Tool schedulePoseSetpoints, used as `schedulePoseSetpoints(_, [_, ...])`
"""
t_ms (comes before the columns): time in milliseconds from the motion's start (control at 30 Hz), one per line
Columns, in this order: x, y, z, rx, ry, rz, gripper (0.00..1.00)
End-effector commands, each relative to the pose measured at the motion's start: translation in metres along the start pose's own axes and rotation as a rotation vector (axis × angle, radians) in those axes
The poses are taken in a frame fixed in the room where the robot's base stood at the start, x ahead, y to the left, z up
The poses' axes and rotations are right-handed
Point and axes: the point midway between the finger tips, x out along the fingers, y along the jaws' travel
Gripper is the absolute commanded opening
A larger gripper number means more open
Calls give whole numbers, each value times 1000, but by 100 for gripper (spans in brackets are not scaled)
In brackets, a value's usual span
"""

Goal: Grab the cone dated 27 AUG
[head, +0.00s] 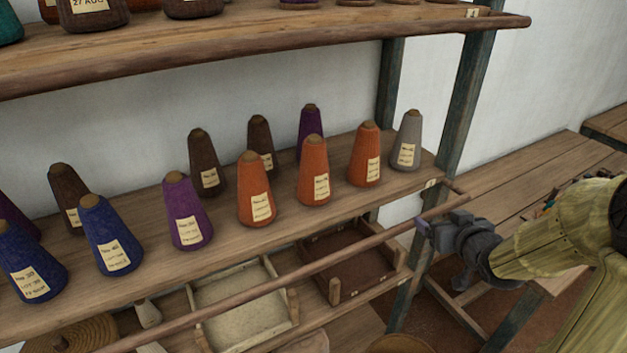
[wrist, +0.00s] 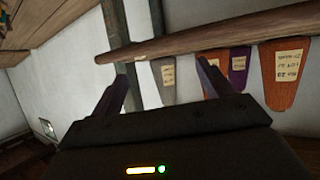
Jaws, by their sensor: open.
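A dark brown cone (head: 97,19) with a cream label reading "27 AUG" stands on the upper shelf at the top left of the head view. Its top is cut off by the picture's edge. I do not make it out in the wrist view. My gripper (head: 440,221) is open and empty, to the right of the lower shelf's right end, far right of and below that cone. In the wrist view its two fingers (wrist: 163,78) are spread, with a grey cone beyond them.
The lower shelf (head: 330,215) holds several labelled cones: blue, purple, orange, brown and a grey one (head: 407,140) at its right end. A wooden rail (head: 300,272) runs along its front. A post (head: 468,90) stands at the right. Trays (head: 240,308) lie below; a bench (head: 540,175) is at right.

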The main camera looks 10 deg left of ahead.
Motion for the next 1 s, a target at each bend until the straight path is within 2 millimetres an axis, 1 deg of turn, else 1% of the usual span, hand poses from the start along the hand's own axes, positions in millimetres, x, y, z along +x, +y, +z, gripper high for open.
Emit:
schedulePoseSetpoints(233, [-5,-9,36,14,-181,70,79])
schedulePoseSetpoints(367, [-15,-18,62,35,-316,111,79])
schedulePoseSetpoints(467, [-31,-31,89,66,-458,140,79])
schedulePoseSetpoints(500, [-40,-38,101,83,-522,148,79])
schedulePoseSetpoints(600, [-64,-58,128,131,-676,151,79])
schedulePoseSetpoints(700, [-86,-77,148,177,-801,137,79])
schedulePoseSetpoints(833, [-104,-92,160,217,-891,118,79])
schedulePoseSetpoints(1000, [-108,-95,162,226,-912,114,79])
